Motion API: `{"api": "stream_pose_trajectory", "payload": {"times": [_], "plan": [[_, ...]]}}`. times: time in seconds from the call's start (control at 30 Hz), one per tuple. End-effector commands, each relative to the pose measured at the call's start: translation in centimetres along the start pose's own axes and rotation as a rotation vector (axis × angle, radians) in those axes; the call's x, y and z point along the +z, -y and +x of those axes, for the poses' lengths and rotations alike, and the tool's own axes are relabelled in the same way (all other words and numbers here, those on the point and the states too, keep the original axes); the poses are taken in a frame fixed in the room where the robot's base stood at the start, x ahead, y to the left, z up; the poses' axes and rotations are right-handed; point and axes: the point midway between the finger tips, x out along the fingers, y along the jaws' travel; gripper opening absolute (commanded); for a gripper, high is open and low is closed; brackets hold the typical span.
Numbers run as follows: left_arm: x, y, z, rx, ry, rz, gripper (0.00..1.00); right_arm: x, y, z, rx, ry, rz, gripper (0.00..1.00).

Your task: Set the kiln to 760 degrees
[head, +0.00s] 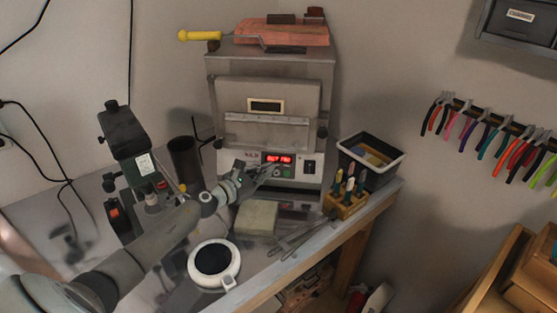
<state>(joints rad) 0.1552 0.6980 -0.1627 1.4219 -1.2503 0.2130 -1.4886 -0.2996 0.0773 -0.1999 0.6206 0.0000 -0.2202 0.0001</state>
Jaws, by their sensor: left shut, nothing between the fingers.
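The kiln (268,105) is a grey metal box with a closed front door on the workbench. Its control panel (251,171) is below the door. A red lit display (278,158) shows digits too small to read surely. Small buttons (287,172) sit under the display, and a black switch (309,167) is to their right. My left gripper (274,171) is shut and empty, with its tips at the panel just below the display. I cannot tell whether they touch a button, and they hide part of the button row. My right gripper is not in view.
A beige block (256,217), a white round dish (214,263) and tweezers (305,236) lie before the kiln. A wooden tool holder (346,204) and a black bin (371,158) stand right. A black-topped device (126,135) and dark cylinder (184,160) stand left.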

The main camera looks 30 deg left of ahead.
Motion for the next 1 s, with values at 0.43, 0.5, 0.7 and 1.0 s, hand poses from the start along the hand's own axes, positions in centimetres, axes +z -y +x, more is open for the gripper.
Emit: {"api": "stream_pose_trajectory", "payload": {"times": [0.43, 0.5, 0.7, 1.0], "plan": [[0.4, 0.5, -0.9, 0.001, 0.000, 0.000, 0.00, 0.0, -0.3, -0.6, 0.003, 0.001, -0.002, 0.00], [0.5, 0.5, -0.9, 0.000, 0.000, 0.000, 0.00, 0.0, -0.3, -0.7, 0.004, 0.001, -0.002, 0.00], [1.3, 1.1, -2.1, -0.002, -0.002, 0.000, 0.00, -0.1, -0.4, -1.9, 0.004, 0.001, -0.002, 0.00], [2.6, 2.3, -4.5, 0.000, -0.002, 0.000, 0.00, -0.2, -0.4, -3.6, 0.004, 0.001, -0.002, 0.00]]}}
